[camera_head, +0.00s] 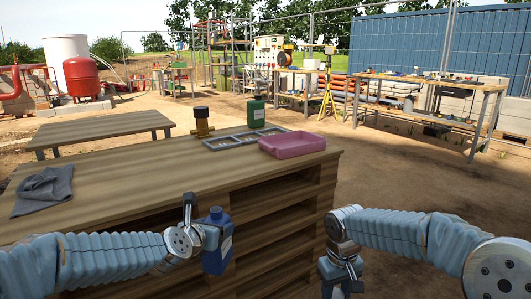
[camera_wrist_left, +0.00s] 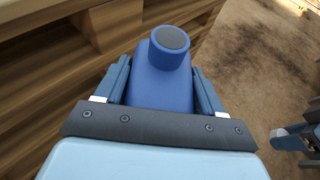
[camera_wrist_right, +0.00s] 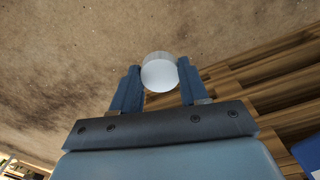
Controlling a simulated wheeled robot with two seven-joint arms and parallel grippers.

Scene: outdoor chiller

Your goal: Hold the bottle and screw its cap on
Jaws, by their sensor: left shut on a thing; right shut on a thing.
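A blue bottle (camera_head: 217,250) with a pale label hangs upright in front of the wooden table's side. My left gripper (camera_head: 208,238) is shut on it; in the left wrist view the fingers clasp the bottle (camera_wrist_left: 162,85) on both sides below its short neck, which has a grey round top (camera_wrist_left: 173,39). My right gripper (camera_head: 340,275) is lower and to the right, apart from the bottle. In the right wrist view it is shut on a white round cap (camera_wrist_right: 159,72) between its fingertips. The cap cannot be made out in the head view.
Open dirt ground lies right of the table.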

